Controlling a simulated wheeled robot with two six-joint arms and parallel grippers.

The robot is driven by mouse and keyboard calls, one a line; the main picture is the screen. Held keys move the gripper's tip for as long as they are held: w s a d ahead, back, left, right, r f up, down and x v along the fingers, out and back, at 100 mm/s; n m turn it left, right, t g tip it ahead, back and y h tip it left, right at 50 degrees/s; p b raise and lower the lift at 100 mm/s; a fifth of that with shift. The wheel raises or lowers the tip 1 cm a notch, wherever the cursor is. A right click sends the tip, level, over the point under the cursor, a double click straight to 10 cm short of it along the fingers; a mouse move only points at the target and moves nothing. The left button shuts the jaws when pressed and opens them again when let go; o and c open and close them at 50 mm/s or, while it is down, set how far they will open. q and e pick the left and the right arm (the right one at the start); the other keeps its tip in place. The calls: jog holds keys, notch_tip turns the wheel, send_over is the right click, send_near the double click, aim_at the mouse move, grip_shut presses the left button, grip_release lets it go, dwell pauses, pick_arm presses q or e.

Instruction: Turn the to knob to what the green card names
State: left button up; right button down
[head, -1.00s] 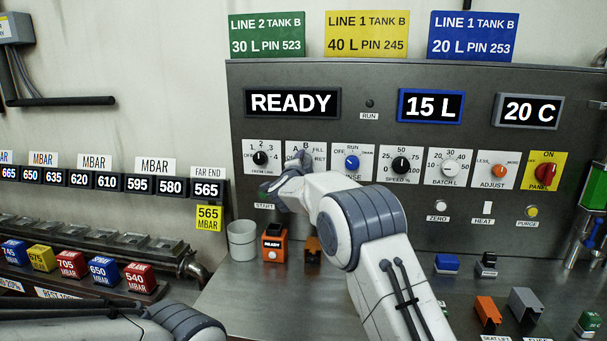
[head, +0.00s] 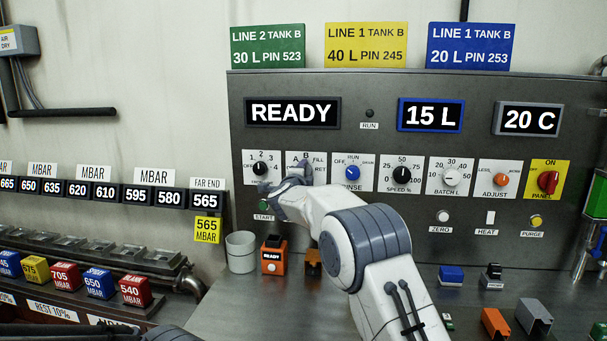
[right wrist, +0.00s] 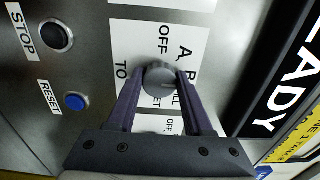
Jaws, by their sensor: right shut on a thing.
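The green card (head: 267,47) above the panel reads LINE 2 TANK B, 30 L, PIN 523. The round grey TO knob (right wrist: 158,80) shows in the right wrist view on a white plate with OFF, A, B, FILL and RET markings, partly covered. My right gripper (right wrist: 160,84) is shut on this knob, one finger on each side. I cannot tell clearly which mark the knob points to. In the head view my right gripper (head: 299,170) hides the knob and part of its plate. My left gripper is not in view.
The line selector knob (head: 260,169) is close on the left and the blue RINSE knob (head: 352,173) on the right. A black STOP button (right wrist: 56,37) and a blue RESET button (right wrist: 76,102) show in the wrist view. A white cup (head: 241,252) stands below.

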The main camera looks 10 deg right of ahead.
jog(key=shift+c, duration=1.5)
grip_release()
jog(key=shift+d, duration=0.1)
jog(key=shift+s, duration=0.1)
jog(key=b+v, duration=0.3)
jog(key=v, duration=0.7)
jog(key=shift+s+b, duration=0.2)
jog(key=shift+b, duration=0.1)
